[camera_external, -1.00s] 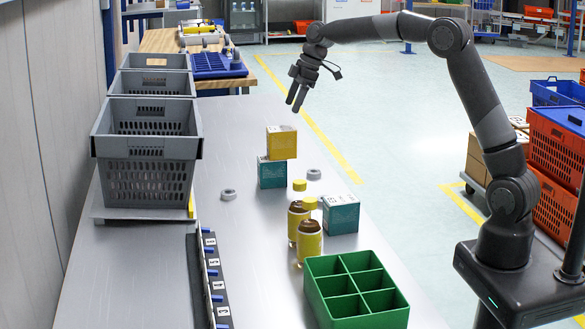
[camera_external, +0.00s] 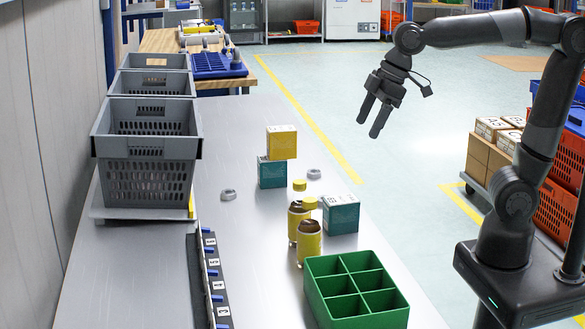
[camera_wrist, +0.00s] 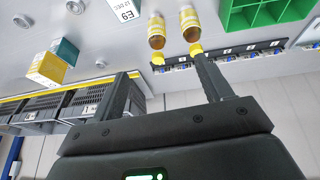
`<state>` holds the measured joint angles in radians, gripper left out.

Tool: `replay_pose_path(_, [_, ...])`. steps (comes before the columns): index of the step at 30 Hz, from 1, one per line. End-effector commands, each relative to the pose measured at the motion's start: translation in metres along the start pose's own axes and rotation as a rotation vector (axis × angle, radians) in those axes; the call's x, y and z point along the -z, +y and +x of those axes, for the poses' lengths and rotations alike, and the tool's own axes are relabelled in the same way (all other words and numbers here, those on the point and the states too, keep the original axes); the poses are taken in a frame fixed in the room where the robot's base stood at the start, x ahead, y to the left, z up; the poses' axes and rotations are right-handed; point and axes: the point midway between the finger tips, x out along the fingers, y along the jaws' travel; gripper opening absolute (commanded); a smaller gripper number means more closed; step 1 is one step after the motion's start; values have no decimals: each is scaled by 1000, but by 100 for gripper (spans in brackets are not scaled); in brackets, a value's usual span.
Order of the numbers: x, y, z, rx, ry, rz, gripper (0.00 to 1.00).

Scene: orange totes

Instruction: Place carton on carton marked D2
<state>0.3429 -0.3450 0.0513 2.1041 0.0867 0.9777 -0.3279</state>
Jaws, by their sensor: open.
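A yellow carton (camera_external: 281,142) rests on top of a teal carton (camera_external: 272,173) in the middle of the table. The yellow carton (camera_wrist: 45,68) and teal carton (camera_wrist: 66,51) also show at the left of the wrist view. Another teal carton (camera_external: 340,214) stands alone by the table's right edge. In the wrist view a carton top marked E9 (camera_wrist: 126,11) is cut by the upper edge. I cannot read D2 on any carton. My gripper (camera_external: 369,116) is open and empty, raised and right of the stacked cartons, well apart from them. Its fingers (camera_wrist: 160,88) frame empty space in the wrist view.
Two yellow jars (camera_external: 309,243) and a green divided crate (camera_external: 345,315) stand at the table's front right. Small yellow lids (camera_external: 300,185) and grey rings (camera_external: 228,194) lie nearby. Grey crates (camera_external: 148,175) line the left.

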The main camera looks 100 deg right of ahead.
Motion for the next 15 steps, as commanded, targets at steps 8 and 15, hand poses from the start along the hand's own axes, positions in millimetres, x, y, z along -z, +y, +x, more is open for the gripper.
replay_pose_path(8, [-91, -72, -6, 31, 59, 4, 72])
replay_pose_path(15, [-134, -93, 2, 57, 86, 15, 72])
